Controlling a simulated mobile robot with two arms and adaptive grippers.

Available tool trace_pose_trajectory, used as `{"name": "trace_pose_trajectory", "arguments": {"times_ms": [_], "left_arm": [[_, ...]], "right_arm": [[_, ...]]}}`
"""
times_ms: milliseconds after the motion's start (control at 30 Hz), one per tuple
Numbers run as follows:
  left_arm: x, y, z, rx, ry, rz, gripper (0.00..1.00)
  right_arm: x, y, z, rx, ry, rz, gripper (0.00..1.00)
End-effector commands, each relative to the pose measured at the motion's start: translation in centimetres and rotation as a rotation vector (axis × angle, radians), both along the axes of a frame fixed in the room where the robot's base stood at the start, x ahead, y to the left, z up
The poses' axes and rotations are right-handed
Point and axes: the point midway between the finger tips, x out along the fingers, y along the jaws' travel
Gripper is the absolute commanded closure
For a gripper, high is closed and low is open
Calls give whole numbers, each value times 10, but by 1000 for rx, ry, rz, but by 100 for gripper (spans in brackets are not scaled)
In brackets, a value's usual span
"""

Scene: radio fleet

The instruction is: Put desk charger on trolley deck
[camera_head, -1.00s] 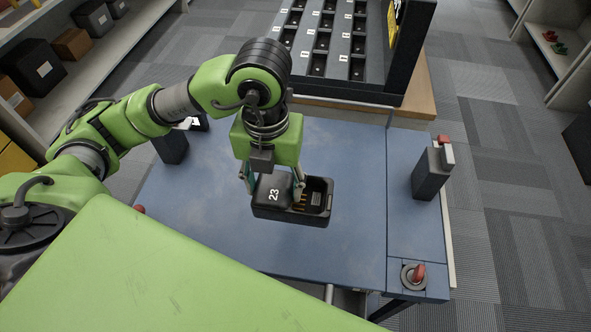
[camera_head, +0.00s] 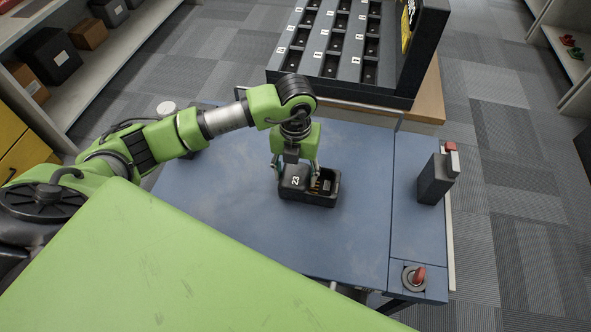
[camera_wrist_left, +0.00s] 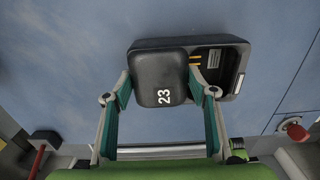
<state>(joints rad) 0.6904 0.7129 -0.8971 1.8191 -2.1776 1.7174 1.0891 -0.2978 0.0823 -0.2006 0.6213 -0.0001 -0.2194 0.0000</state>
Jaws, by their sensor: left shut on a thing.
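The desk charger (camera_head: 324,199) is a black box with a raised block marked 23 on its left and an open slot with gold contacts on its right. It also shows in the left wrist view (camera_wrist_left: 223,76). My left gripper (camera_head: 296,174) points down with its fingers on either side of the raised block, shut on the charger. In the left wrist view the gripper (camera_wrist_left: 160,84) grips the same block. The trolley deck (camera_head: 230,225) is the blue surface below; I cannot tell whether the charger touches it. My right gripper is not in view.
A dark rack with several slots (camera_head: 335,62) stands beyond the deck. Shelves (camera_head: 90,80) line the left. The deck around the charger is mostly clear.

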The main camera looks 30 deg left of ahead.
Motion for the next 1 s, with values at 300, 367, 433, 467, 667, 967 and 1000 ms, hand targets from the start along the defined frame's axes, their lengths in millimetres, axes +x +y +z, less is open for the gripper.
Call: {"name": "trace_pose_trajectory", "arguments": {"times_ms": [300,367,433,467,667,967,1000], "left_arm": [[1,0,-4,0,-2,0,78],[0,0,-4,0,-1,1,40],[0,0,-3,0,-1,1,31],[0,0,-3,0,-1,1,31],[0,0,-3,0,-1,1,31],[2,0,18,-1,-7,1,31],[2,1,27,1,-8,1,31]], "right_arm": [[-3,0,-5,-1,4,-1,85],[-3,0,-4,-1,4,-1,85],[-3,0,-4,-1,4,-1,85],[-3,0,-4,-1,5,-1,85],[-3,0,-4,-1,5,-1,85],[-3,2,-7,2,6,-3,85],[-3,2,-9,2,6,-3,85]]}}
